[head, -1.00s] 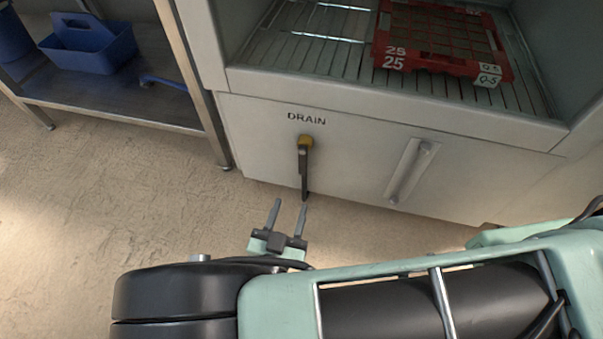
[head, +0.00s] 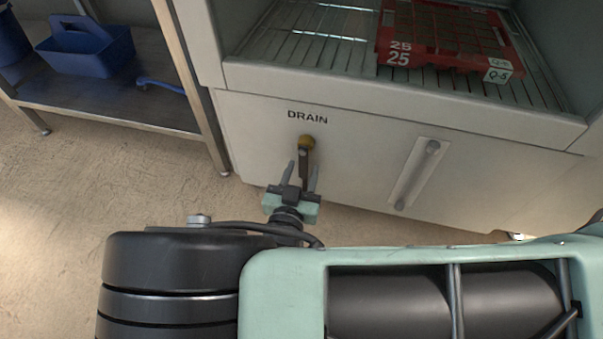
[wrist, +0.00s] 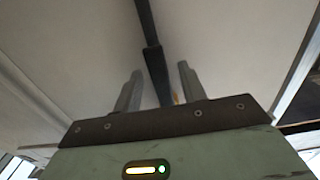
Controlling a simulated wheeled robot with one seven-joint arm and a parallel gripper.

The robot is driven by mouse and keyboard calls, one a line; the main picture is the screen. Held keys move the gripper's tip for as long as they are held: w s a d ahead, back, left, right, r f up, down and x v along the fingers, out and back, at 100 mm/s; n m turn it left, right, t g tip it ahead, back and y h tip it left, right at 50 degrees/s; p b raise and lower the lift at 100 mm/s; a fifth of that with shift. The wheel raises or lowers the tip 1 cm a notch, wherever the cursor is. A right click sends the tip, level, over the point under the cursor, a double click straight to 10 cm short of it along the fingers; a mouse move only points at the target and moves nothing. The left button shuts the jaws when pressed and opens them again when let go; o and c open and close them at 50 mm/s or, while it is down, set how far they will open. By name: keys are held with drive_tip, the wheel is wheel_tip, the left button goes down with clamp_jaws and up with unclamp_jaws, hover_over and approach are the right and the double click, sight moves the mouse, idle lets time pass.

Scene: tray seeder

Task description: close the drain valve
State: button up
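The drain valve (head: 305,146) has a yellow-brown hub on the white front panel under the word DRAIN. Its dark lever (head: 304,170) hangs straight down from the hub. My gripper (head: 301,172) is open, with its two fingers on either side of the lower part of the lever in the head view. In the wrist view the dark lever (wrist: 155,65) runs down between the two grey fingers, with gaps on both sides. The lower end of the lever is hidden by my gripper in the head view.
A red tray (head: 440,62) sits on the slatted bed above. A metal shelf (head: 110,109) with a blue caddy (head: 90,55) stands at left. The floor between is clear.

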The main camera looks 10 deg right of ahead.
clamp_jaws()
